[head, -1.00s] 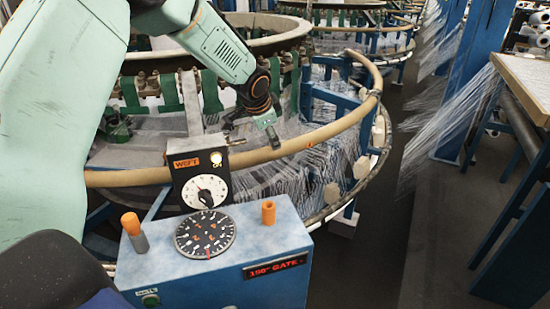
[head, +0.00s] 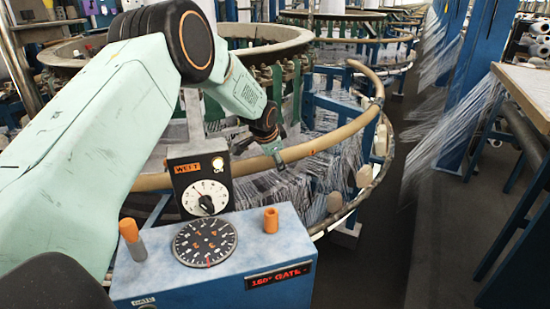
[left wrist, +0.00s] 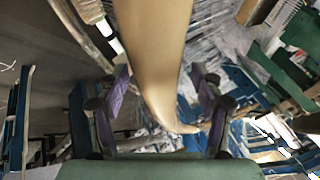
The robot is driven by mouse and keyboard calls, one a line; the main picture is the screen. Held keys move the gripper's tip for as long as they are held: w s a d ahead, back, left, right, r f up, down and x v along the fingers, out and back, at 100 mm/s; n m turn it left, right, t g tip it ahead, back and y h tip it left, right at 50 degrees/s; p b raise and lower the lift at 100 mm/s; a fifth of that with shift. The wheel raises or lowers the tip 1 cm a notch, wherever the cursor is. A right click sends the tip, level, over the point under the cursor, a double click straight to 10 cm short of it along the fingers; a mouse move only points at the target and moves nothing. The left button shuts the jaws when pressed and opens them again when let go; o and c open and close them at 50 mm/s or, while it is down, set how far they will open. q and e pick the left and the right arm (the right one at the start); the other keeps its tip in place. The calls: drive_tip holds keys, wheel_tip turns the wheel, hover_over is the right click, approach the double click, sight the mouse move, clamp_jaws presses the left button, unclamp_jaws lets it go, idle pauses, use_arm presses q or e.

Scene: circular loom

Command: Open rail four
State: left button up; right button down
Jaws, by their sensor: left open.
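A tan curved rail (head: 345,130) runs around the near side of the circular loom, and I cannot read a number on it. My left gripper (head: 277,155) is at the rail's near stretch, pointing down. My left gripper is open. My right gripper is not in view.
A blue control box (head: 220,260) with a black dial (head: 205,243), an orange knob and a red "GATE" display stands in front. A "WEFT" box (head: 200,180) with a lit lamp rises behind it. White threads hang inside the rail. Dark floor (head: 375,240) is clear to the right.

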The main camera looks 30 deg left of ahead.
use_arm(q)
drive_tip(key=shift+s+d+r, duration=0.15)
drive_tip(key=shift+r, duration=0.05)
drive_tip(key=shift+s, duration=0.1)
drive_tip(key=shift+c, duration=0.5)
drive_tip(key=shift+w+f, duration=0.1)
drive_tip(key=shift+w, duration=0.1)
drive_tip(key=c, duration=0.5)
clamp_jaws()
